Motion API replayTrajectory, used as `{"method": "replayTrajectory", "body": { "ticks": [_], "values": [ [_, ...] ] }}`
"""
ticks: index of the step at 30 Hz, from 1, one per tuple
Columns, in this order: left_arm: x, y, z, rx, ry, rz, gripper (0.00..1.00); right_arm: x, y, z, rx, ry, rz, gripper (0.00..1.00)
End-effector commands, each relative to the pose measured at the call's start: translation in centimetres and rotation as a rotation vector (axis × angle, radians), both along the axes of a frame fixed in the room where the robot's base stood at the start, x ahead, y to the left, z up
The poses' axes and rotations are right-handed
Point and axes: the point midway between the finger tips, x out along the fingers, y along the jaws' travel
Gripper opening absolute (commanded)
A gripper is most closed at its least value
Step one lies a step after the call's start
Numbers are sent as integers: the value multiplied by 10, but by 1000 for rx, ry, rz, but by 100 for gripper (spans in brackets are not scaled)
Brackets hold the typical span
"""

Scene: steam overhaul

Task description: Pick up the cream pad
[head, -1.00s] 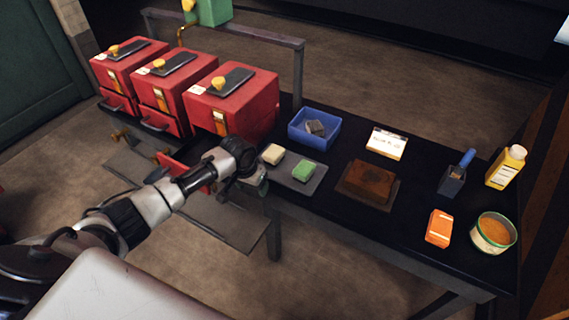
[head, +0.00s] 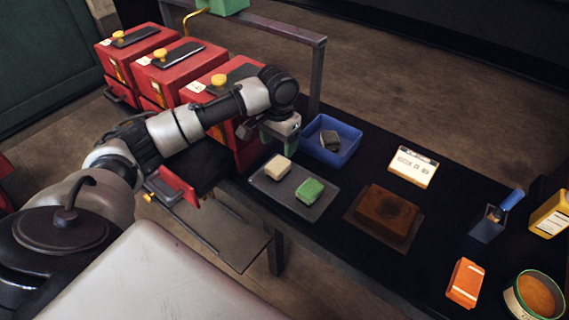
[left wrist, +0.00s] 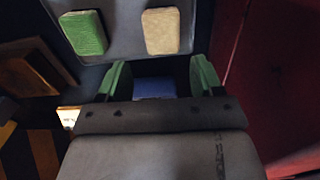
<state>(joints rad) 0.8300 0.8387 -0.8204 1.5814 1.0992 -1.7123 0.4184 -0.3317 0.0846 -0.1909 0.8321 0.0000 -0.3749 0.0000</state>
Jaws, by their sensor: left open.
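The cream pad (head: 278,168) lies flat on the left part of a grey tray (head: 322,200) on the black bench. It also shows in the left wrist view (left wrist: 161,31), beyond my fingertips. My left gripper (head: 281,146) hangs just behind the pad in the head view, apart from it. In the left wrist view its two green fingers (left wrist: 160,80) are spread with nothing between them. The green pad (head: 309,191) lies beside the cream pad on the same tray. My right gripper is not in view.
A blue bin (head: 350,150) with a grey block (head: 330,140) in it stands close to the right of my left gripper. The red boxes (head: 162,76) are to the left. A brown block (head: 388,212) is right of the tray.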

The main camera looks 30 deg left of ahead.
Motion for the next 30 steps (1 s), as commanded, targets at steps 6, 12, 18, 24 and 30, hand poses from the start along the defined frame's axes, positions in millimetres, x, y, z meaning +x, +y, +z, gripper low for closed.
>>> {"method": "replayTrajectory", "body": {
  "ticks": [6, 12, 18, 24, 30],
  "values": [
    [0, 0, -37, -1, 2, 0, 66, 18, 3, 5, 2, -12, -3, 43],
    [0, 1, -51, 0, 1, 0, 66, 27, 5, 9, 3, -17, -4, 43],
    [3, 3, -82, 0, 2, 1, 66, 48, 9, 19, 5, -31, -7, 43],
    [2, 3, -97, 0, 1, -1, 66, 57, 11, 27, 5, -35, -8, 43],
    [3, 3, -97, 0, 0, -1, 66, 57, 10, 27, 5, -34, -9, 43]
  ]
}}
